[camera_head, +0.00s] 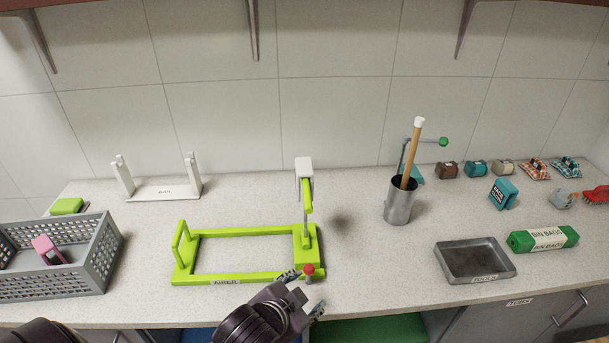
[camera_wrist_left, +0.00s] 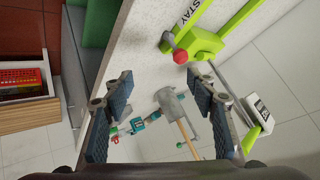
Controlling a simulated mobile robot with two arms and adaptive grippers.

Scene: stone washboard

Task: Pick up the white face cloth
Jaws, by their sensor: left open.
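A small white piece (camera_head: 304,166) hangs over the top of the lime-green airer's (camera_head: 228,280) upright post; it looks like a folded cloth, but I cannot be sure it is the face cloth. In the left wrist view a white piece with a dark label (camera_wrist_left: 262,112) sits at the end of the lime arm. My left gripper (camera_head: 304,292) is open and empty at the counter's front edge, beside the airer's red knob (camera_head: 308,269). In the left wrist view its fingers (camera_wrist_left: 160,84) are spread apart. My right gripper is not in view.
A grey basket (camera_head: 95,262) stands at the left and a white rack (camera_head: 165,194) behind. To the right are a metal pot (camera_head: 398,208) with a wooden stick, a dark tray (camera_head: 455,276), green bin bags (camera_head: 522,240) and several small bundles.

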